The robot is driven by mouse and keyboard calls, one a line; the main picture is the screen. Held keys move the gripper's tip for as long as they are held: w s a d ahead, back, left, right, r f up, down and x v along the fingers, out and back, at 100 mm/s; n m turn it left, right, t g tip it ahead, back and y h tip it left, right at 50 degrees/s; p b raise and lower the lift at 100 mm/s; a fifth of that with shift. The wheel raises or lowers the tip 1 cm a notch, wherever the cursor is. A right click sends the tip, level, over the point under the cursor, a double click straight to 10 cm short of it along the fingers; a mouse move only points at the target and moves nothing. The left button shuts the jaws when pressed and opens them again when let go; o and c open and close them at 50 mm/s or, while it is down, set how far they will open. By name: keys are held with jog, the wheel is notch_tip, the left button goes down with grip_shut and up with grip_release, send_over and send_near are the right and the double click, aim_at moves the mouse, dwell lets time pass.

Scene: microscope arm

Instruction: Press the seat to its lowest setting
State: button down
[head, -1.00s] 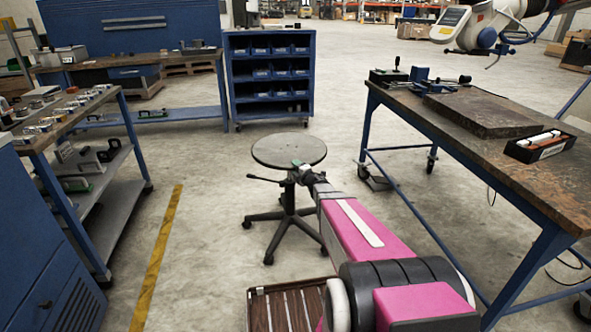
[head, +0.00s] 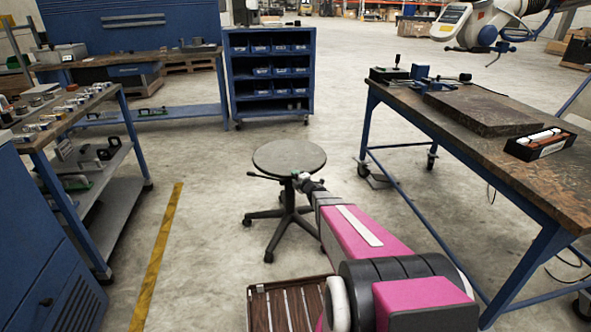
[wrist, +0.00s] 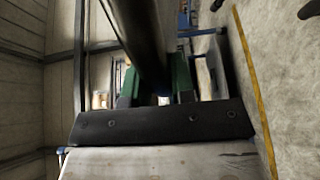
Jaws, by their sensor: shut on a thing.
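My gripper (head: 297,177) reaches the seat's near rim. In the wrist view my gripper (wrist: 157,92) has green fingers on both sides of a dark slab, the seat (wrist: 140,30), and is shut on it. A thin lever (head: 262,176) sticks out to the left under the seat. My wrist and fingers hide part of the column top.
A workbench (head: 480,150) stands to the right and a loaded shelf cart (head: 95,170) to the left. A blue bin cabinet (head: 268,75) stands behind. A slatted brown crate (head: 288,305) lies in front. The floor around the stool is mostly clear.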

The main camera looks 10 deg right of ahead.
notch_tip(320, 180, down, 5)
jog(key=shift+r, duration=0.1)
jog(key=c, duration=1)
grip_release()
jog(key=shift+o, duration=0.2)
jog(key=v, duration=1)
jog(key=shift+s, duration=0.35)
jog(key=shift+d, duration=0.15)
